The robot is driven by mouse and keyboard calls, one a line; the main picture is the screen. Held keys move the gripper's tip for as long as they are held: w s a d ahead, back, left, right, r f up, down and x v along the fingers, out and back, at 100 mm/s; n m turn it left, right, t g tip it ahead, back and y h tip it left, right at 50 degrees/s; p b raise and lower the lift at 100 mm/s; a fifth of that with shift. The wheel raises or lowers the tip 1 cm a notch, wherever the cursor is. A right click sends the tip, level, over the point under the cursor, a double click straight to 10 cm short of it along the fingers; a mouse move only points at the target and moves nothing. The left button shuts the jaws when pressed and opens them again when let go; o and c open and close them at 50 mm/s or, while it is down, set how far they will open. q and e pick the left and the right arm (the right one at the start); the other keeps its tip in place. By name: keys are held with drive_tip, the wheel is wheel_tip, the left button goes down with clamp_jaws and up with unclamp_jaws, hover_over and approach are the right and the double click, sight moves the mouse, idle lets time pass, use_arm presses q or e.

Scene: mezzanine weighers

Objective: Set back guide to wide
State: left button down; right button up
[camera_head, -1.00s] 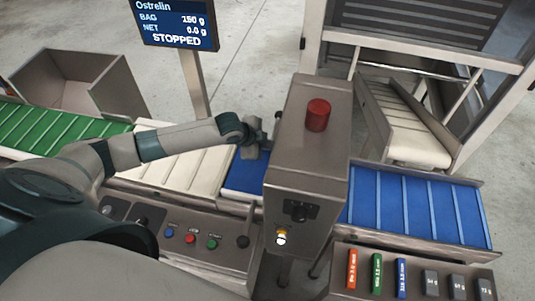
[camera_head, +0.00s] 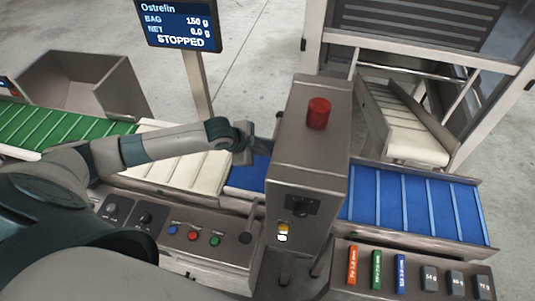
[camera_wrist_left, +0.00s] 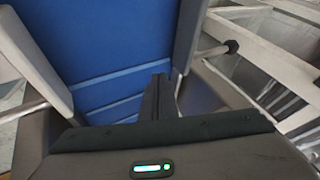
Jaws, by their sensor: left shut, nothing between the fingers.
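My left gripper (camera_head: 262,146) reaches over the blue belt (camera_head: 247,178) beside the grey machine housing (camera_head: 308,160), which partly hides it. In the left wrist view my left gripper (camera_wrist_left: 160,95) is shut and empty, with its fingers above the blue belt (camera_wrist_left: 115,40). Grey side plates flank the belt there, a left plate (camera_wrist_left: 32,62) and a narrow right plate (camera_wrist_left: 190,35). A rod with a black knob (camera_wrist_left: 231,47) sticks out past the right plate. I cannot tell which plate is the back guide, or its setting. My right gripper is not in view.
A screen (camera_head: 180,22) reads STOPPED. The housing carries a red button (camera_head: 318,113) on top. A control panel (camera_head: 180,235) with knobs and buttons lies in front. A green belt (camera_head: 60,130) and an open grey bin (camera_head: 80,82) stand left.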

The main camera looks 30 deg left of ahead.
use_arm(q)
drive_tip(key=b+v, duration=0.1)
drive_tip(key=v, duration=0.5)
drive_tip(key=shift+s+r, duration=0.2)
drive_tip(key=shift+s, duration=0.05)
idle(0.4)
